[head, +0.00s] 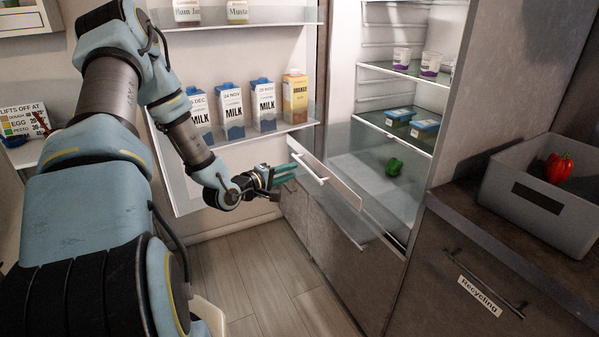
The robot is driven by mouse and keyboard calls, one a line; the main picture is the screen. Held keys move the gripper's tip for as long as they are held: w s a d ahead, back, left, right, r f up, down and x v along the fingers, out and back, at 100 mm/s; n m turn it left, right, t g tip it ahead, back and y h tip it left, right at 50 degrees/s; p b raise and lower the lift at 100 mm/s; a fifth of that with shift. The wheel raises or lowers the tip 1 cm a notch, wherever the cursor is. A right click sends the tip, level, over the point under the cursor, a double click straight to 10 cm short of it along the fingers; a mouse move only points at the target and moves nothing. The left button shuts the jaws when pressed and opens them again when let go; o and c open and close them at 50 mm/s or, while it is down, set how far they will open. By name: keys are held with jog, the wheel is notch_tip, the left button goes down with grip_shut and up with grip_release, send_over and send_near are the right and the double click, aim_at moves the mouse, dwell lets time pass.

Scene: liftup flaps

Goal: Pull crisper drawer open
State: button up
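The crisper drawer (345,190) is low in the open fridge. Its pale front panel carries a white bar handle (310,168), and its clear side shows behind the panel. The front stands out from the fridge interior, so the drawer looks partly open. A green pepper (394,167) shows behind the front, in the drawer area. My gripper (290,173), with teal fingers, is just left of the handle and points at it. The two fingers look spread with a small gap, and nothing shows between them. I cannot tell if a fingertip touches the handle.
The fridge door (237,148) stands open at left, with milk cartons (232,110) and an orange carton (295,97) on its shelf. At right, a grey bin (545,195) with a red pepper (559,168) stands on a counter. The floor (265,290) in front is clear.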

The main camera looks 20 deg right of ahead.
jog(key=v, duration=0.3)
jog(key=shift+s+a+r, duration=0.1)
jog(key=shift+s+a, duration=0.1)
jog(key=shift+a, duration=0.05)
jog(key=s+a+r+m+g+y, duration=0.25)
jog(key=a+m+y, duration=0.25)
jog(key=a+y, duration=0.65)
jog(key=s+a+r+m+g, duration=0.1)
jog(key=s+a+r+g, duration=0.1)
jog(key=s, duration=0.6)
jog(key=s+a+r+m+g+y, duration=0.1)
jog(key=s+a+r+g, duration=0.2)
jog(key=s+a+r, duration=0.2)
jog(key=s+a, duration=0.2)
jog(key=s, duration=0.1)
jog(key=shift+s+p, duration=0.15)
jog(key=shift+p, duration=0.2)
